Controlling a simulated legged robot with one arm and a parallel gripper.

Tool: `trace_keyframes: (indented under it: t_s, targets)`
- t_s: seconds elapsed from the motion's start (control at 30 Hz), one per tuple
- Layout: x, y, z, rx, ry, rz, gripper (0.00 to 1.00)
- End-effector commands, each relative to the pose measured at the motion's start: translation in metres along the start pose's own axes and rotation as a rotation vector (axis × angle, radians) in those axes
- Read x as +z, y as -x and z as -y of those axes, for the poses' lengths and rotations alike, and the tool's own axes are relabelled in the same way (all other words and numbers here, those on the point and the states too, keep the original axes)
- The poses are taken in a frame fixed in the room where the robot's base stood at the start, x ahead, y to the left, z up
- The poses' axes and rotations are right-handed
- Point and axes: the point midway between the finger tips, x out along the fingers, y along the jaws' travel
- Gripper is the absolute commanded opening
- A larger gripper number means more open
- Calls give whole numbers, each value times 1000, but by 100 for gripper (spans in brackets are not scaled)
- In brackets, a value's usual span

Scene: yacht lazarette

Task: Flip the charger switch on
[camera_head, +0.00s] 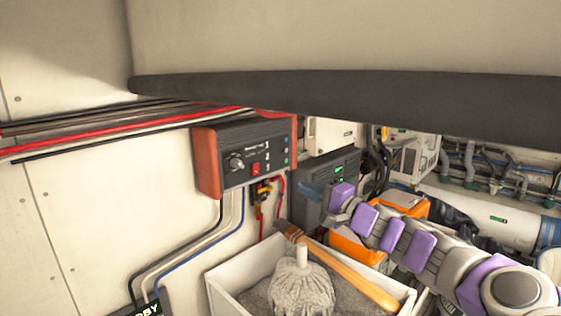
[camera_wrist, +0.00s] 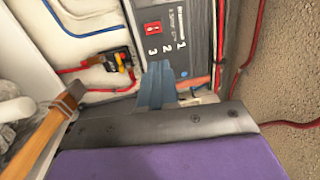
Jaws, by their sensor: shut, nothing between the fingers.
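The charger (camera_head: 243,156) is a dark-faced box with orange-red ends, fixed to the wall left of centre in the head view. Its face has a grey knob, a red switch (camera_head: 256,168) and a column of small marks. The wrist view shows the charger face (camera_wrist: 178,55) turned sideways, with the red switch (camera_wrist: 153,29) and the numbers 1, 2 and 3. I cannot tell the switch's position. My gripper (camera_head: 312,191) is to the right of and below the charger. Its blue fingers (camera_wrist: 158,84) are shut and empty, apart from the switch.
Red and black cables (camera_head: 120,132) run along the wall. A dark beam (camera_head: 350,92) crosses above. Orange cases (camera_head: 400,204) lie behind my arm.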

Motion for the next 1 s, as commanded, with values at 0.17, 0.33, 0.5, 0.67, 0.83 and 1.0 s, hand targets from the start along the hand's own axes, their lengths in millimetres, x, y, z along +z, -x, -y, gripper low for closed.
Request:
trace_keyframes:
  t_s: [0.17, 0.33, 0.5, 0.67, 0.83, 1.0]
  targets:
    - [-1, -4, -1, -1, -5, -10, 0]
    - [-10, 4, 0, -7, -11, -10, 0]
    - [-18, 6, 0, -9, -15, -12, 0]
    - [-17, -16, -1, -7, -14, -11, 0]
    - [-9, -56, -1, -2, -9, -6, 0]
    - [-5, -89, -1, 0, -5, -8, 0]
